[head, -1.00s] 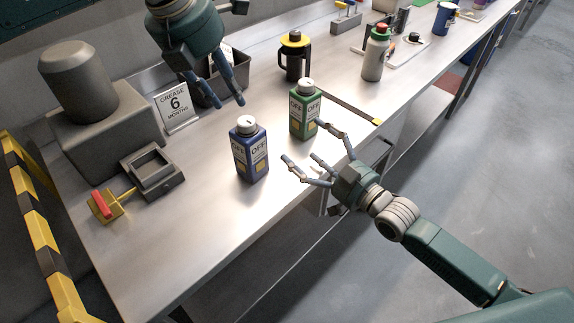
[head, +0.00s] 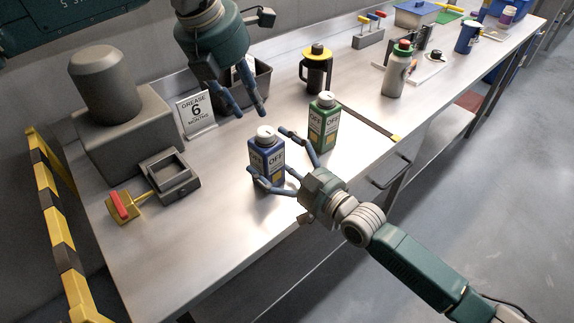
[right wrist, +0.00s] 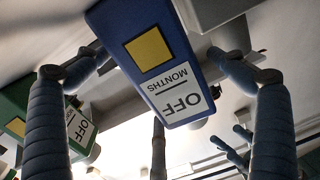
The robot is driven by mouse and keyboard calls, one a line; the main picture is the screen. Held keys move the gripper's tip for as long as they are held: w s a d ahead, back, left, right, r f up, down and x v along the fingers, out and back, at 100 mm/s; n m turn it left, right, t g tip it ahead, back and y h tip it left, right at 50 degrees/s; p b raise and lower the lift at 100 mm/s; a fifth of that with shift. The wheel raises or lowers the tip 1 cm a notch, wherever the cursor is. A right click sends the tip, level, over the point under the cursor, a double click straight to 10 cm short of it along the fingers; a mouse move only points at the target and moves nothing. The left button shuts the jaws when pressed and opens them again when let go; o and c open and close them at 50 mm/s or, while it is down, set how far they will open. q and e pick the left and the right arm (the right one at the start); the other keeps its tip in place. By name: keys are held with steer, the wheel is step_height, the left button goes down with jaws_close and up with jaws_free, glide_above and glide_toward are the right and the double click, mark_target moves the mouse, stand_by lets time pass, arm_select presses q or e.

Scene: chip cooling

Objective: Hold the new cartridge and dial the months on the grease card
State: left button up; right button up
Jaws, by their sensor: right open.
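The blue cartridge (head: 267,153) stands upright on the bench, with a white cap and a label reading OFF. The green cartridge (head: 323,122), also marked OFF, stands behind it to the right. My right gripper (head: 270,156) is open, its fingers spread around the blue cartridge; contact is not clear. The right wrist view shows the blue cartridge (right wrist: 160,65) between the fingers, with OFF MONTHS inverted, and the green cartridge (right wrist: 45,115) at left. My left gripper (head: 250,114) is open and empty above the bench. The grease card (head: 196,112) reads GREASE 6 MONTHS.
A dark bin (head: 262,75) is behind my left gripper.

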steer(key=shift+w+a, duration=0.35)
steer(key=shift+w, duration=0.1)
steer(key=c, duration=1.4)
